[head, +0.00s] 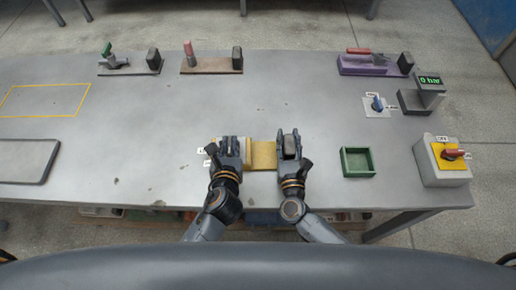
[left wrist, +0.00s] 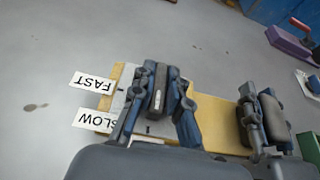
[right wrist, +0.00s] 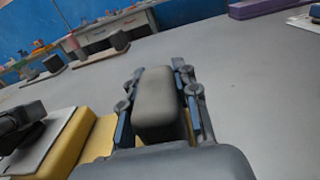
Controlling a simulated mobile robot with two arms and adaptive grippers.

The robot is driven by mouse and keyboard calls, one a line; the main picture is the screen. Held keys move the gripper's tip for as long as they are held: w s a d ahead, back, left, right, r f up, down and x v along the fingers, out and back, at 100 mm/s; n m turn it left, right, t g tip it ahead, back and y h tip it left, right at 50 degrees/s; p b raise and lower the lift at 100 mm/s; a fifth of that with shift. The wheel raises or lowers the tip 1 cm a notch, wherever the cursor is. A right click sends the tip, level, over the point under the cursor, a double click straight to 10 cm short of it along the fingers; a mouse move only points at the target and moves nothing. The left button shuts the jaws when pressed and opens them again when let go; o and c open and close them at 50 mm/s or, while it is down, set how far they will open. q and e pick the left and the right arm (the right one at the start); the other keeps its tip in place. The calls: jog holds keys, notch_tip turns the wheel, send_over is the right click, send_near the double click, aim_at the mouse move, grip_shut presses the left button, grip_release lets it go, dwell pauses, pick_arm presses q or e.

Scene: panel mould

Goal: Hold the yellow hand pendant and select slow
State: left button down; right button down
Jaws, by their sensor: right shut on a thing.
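The yellow hand pendant (head: 264,155) lies at the table's front edge, with a grey plate on its left part. In the left wrist view, a FAST label (left wrist: 92,83) and a SLOW label (left wrist: 97,121) stick out from its left side. A dark selector (left wrist: 160,85) with a white mark stands on the plate; I cannot tell which label it points to. My left gripper (head: 228,143) is open, with its fingers on either side of the selector. My right gripper (head: 289,138) is shut on the pendant's grey grip block (right wrist: 156,100) at its right end.
An empty green tray (head: 358,163) and a grey box with a yellow plate and red switch (head: 452,155) stand to the right. A blue knob (head: 377,103), a 0 bar display (head: 430,80) and several tool holders are farther back. The table's middle is clear.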

pick_arm(q)
jog(key=shift+m+h, duration=0.3)
jog(key=m+h, duration=0.3)
jog(key=h, duration=0.1)
jog(key=shift+w+a+r+m+g, duration=0.1)
jog(key=shift+m+g, duration=0.2)
jog(key=shift+m+g+h, duration=1.4)
jog(key=shift+m+h, duration=0.8)
jog(key=shift+h, duration=0.2)
jog(key=c, duration=1.3)
grip_release()
